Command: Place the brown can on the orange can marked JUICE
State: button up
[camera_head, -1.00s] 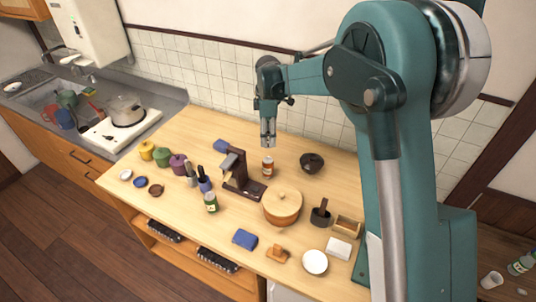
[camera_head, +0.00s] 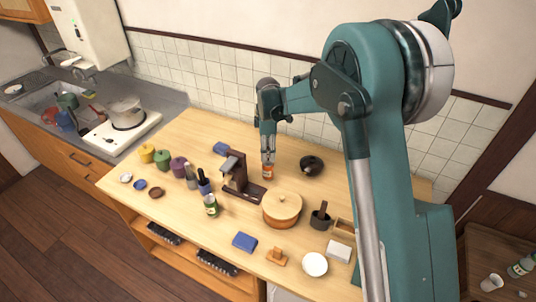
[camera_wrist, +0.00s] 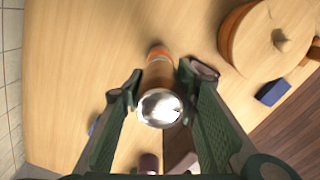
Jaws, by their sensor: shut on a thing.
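My gripper (camera_head: 267,157) is shut on the brown can, low over the table near the wall. In the wrist view the brown can (camera_wrist: 160,80) is between my fingertips (camera_wrist: 160,88), its shiny silver top toward the camera. The orange can (camera_head: 267,172) stands upright on the table directly below my gripper. In the wrist view a strip of the orange can (camera_wrist: 158,52) shows beyond the brown can. I cannot tell whether the two cans touch, and the JUICE marking is not readable.
A dark brown stand (camera_head: 240,184) is close on the left of the cans. A round wooden lidded pot (camera_head: 282,210) is in front, and a dark round pot (camera_head: 311,165) is to the right. Bare tabletop (camera_head: 215,128) lies at the back left.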

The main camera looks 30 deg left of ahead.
jog(key=shift+f, duration=0.85)
jog(key=shift+f, duration=0.1)
jog(key=o, duration=0.7)
jog(key=shift+o, duration=0.2)
notch_tip(320, 180, up, 12)
jog(key=shift+r, duration=0.15)
dwell(0.5)
